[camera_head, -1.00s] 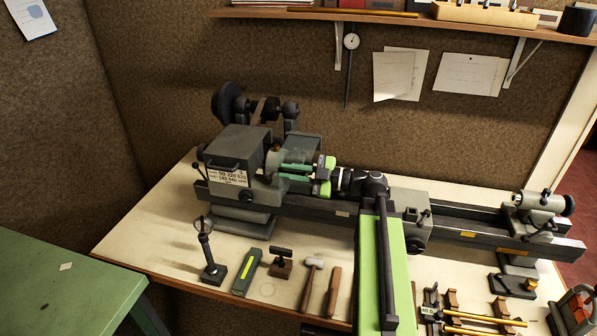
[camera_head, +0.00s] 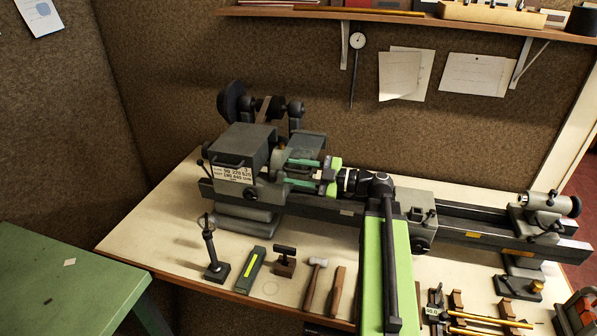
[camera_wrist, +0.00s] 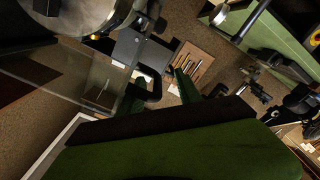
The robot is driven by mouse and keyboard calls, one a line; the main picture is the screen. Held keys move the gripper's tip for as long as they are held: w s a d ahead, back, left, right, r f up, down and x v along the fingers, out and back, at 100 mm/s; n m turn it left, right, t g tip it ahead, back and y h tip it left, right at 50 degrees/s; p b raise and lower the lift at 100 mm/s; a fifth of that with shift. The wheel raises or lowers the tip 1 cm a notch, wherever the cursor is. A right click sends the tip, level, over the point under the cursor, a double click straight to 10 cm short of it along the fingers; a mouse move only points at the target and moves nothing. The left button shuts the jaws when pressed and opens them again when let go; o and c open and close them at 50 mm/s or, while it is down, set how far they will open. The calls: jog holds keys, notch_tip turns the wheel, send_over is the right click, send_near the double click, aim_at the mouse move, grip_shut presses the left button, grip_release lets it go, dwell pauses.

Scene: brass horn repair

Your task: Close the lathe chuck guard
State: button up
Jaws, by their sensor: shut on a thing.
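The grey lathe (camera_head: 243,150) stands on the bench, its headstock at the left. My gripper (camera_head: 293,174) reaches in from the right at the chuck, just right of the headstock. In the wrist view, the clear pane of the chuck guard (camera_wrist: 88,75) is at the left, with the round silver chuck (camera_wrist: 75,14) behind it at the top left. A black guard handle (camera_wrist: 151,92) is close to my green gripper fingers (camera_wrist: 172,103). The fingers are shut on the guard's handle, though the contact is partly hidden. The guard's exact angle is hard to tell.
Along the bench front lie a small stand (camera_head: 213,254), a green-edged block (camera_head: 250,270), a hammer (camera_head: 314,283) and brass rods (camera_head: 480,318). The tailstock (camera_head: 549,205) is at the right. A shelf (camera_head: 400,20) is above; a green table (camera_head: 65,275) is front left.

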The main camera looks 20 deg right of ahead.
jog(key=v, duration=0.7)
jog(key=shift+d, duration=0.15)
jog(key=shift+s, duration=0.2)
